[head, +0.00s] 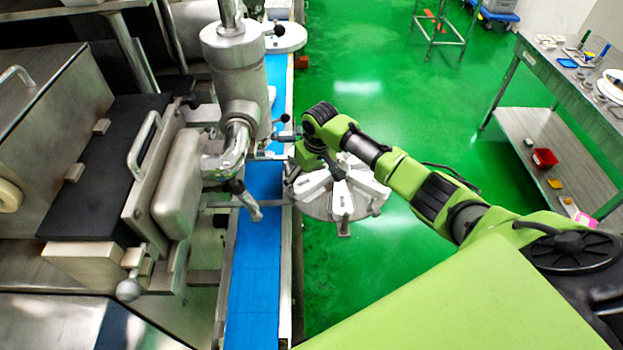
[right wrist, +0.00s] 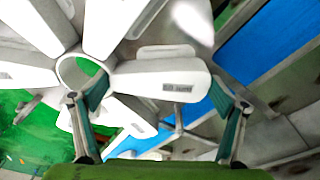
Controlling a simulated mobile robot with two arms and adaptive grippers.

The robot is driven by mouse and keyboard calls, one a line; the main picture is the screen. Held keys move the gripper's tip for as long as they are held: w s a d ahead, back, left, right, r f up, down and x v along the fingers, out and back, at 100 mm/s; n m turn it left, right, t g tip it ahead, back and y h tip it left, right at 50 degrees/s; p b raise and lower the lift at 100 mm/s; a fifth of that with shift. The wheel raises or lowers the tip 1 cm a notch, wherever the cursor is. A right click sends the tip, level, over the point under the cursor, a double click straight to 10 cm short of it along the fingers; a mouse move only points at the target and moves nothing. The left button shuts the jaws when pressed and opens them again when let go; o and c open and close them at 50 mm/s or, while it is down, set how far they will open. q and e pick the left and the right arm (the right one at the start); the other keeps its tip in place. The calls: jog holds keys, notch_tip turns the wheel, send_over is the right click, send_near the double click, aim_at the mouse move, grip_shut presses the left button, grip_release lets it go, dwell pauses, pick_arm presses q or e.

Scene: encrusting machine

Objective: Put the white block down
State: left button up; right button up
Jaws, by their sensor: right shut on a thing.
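My right gripper (head: 318,160) is over a round metal stand (head: 323,210) beside the blue conveyor in the head view. White blocks (head: 342,199) lie on this stand, spread out like spokes. In the right wrist view, my right gripper (right wrist: 160,100) has one finger at each end of a labelled white block (right wrist: 150,76) and is shut on it. The other white blocks fan out beside and behind it. I cannot tell whether the held block touches the stand. My left gripper is not in view.
The blue conveyor (head: 254,270) runs between the stand and the steel machine (head: 178,190). A vertical metal column (head: 236,75) rises close to the stand. A metal table (head: 570,85) stands at the far right. The green floor (head: 370,60) is mostly clear.

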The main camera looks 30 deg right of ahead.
aim_at(314, 184)
jog(key=o, duration=1.1)
jog(key=shift+f, duration=0.15)
jog(key=shift+c, duration=0.2)
jog(key=shift+r, duration=0.35)
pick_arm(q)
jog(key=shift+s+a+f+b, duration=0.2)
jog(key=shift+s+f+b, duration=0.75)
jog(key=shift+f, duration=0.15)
pick_arm(e)
notch_tip(314, 184, up, 12)
jog(key=s, duration=0.1)
jog(key=shift+s+f, duration=0.25)
jog(key=shift+s, duration=0.15)
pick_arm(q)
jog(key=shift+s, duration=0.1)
